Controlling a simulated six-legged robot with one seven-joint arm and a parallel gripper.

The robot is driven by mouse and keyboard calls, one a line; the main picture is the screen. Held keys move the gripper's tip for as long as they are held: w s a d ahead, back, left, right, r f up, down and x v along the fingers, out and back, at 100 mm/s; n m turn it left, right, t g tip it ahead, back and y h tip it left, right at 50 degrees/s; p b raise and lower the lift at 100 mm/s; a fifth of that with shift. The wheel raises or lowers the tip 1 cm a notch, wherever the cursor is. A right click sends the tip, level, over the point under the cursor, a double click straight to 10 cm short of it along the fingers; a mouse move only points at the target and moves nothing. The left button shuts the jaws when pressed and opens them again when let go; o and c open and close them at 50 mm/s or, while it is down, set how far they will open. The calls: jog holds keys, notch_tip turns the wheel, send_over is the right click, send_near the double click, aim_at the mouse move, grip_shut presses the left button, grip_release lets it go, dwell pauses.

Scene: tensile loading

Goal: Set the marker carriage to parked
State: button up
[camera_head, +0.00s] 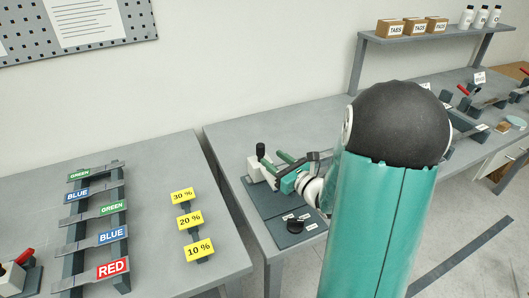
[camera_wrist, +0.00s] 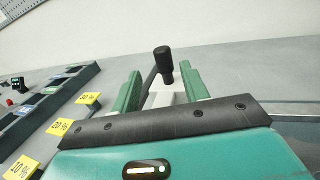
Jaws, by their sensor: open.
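A grey base plate (camera_head: 268,205) lies on the middle table. At its far end stands a pale block (camera_head: 258,170) with an upright black-knobbed lever (camera_head: 260,150). I cannot tell which part is the marker carriage. My gripper (camera_head: 276,168) is open, its green fingers pointing at the block and lever. In the wrist view, the black knob (camera_wrist: 163,56) rises between and beyond the two fingers (camera_wrist: 160,80), with the pale block below it. I see no contact with the lever.
The left table holds a rack with RED, BLUE and GREEN labelled bars (camera_head: 112,234) and yellow percent signs (camera_head: 190,220). A back shelf (camera_head: 400,38) carries boxes and white bottles. My arm hides part of the middle table; its far left surface is clear.

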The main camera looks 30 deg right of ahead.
jog(key=v, duration=0.6)
dwell(0.3)
